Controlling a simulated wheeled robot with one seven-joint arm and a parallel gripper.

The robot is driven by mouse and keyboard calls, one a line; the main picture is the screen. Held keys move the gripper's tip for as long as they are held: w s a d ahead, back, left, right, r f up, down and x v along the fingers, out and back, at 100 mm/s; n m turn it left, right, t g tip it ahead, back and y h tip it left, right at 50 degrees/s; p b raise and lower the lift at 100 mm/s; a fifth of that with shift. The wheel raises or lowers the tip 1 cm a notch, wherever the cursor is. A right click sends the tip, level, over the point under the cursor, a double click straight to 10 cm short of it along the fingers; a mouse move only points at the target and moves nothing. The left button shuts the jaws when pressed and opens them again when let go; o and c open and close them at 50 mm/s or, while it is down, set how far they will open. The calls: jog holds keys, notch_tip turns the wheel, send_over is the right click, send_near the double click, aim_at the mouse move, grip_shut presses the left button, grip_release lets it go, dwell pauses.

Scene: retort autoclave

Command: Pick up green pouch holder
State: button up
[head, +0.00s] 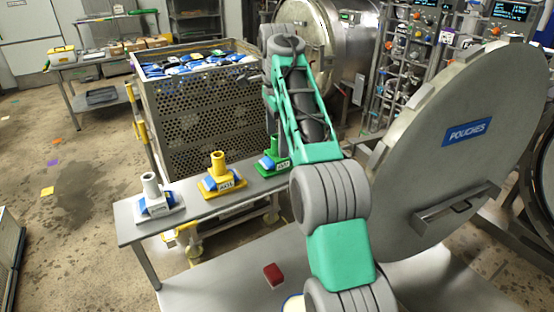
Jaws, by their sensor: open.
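The green pouch holder (267,165), a green base with an upright neck and a blue pouch with a white label, stands at the right end of the narrow grey bench. My arm partly covers its right side. My gripper (248,78) is small and dark in the head view, in front of the right upper part of the perforated crate. It is open, well above and apart from the green holder, with nothing seen between its fingers.
A yellow holder (219,179) and a white holder (155,195) stand left of it on the bench (188,208). The perforated crate (200,122) full of blue pouches rises behind. A large round door (450,165) stands at right. A red block (273,274) lies in front.

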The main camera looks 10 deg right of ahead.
aim_at(277, 157)
notch_tip(277, 157, down, 7)
jog(key=shift+r, duration=0.15)
jog(key=c, duration=1.8)
